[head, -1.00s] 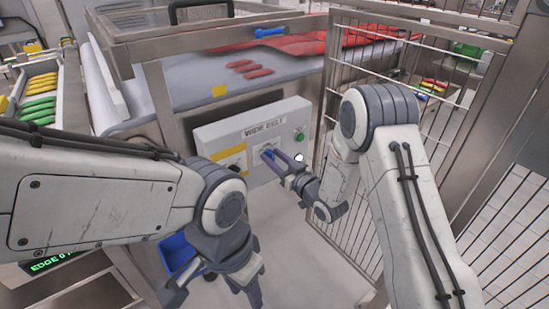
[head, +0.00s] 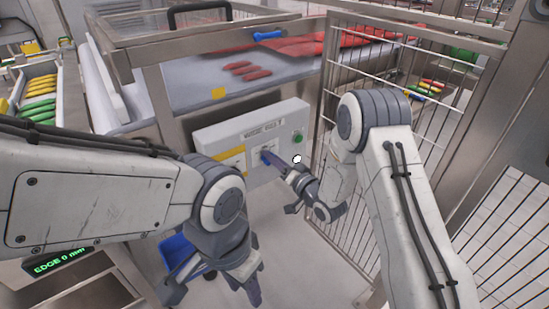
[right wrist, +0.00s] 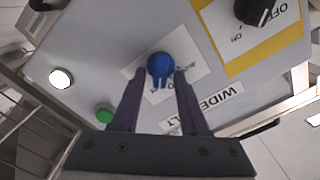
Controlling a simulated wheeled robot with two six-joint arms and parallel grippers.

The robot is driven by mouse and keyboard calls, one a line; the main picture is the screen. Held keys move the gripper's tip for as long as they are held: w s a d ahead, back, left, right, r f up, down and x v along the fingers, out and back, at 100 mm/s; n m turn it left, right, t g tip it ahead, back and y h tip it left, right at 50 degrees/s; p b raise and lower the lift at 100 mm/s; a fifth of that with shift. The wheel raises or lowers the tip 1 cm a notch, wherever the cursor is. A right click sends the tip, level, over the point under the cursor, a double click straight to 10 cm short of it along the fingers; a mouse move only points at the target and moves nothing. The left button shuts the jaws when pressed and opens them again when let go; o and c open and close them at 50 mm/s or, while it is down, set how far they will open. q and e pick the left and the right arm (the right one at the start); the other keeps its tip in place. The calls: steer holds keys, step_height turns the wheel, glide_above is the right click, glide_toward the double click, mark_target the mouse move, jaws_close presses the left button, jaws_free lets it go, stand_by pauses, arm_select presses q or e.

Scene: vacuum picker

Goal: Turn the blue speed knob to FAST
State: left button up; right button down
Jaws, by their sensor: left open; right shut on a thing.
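The blue speed knob (right wrist: 160,66) sits on a white label plate on the grey WIDE BELT control box; it also shows in the head view (head: 265,157). My right gripper (right wrist: 160,76) is shut on the knob, with one finger on each side of it. The knob's ridge points toward the gripper's palm in the right wrist view. The print on its plate is partly hidden and too small to read for sure. My left gripper (head: 213,294) is open and empty, low in the head view, apart from the box.
The control box (head: 220,132) also carries a green button (right wrist: 104,115), a pale round lamp (right wrist: 61,78) and a black switch (right wrist: 258,10) on a yellow-edged plate. A wire cage (head: 345,190) stands close at right. A blue bin (head: 178,250) is below.

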steer(key=shift+m, duration=0.4)
steer(key=c, duration=0.8)
jaws_free()
steer(key=shift+d, duration=0.1)
steer(key=v, duration=1)
steer(key=shift+p, duration=0.3)
steer(key=shift+s, duration=0.1)
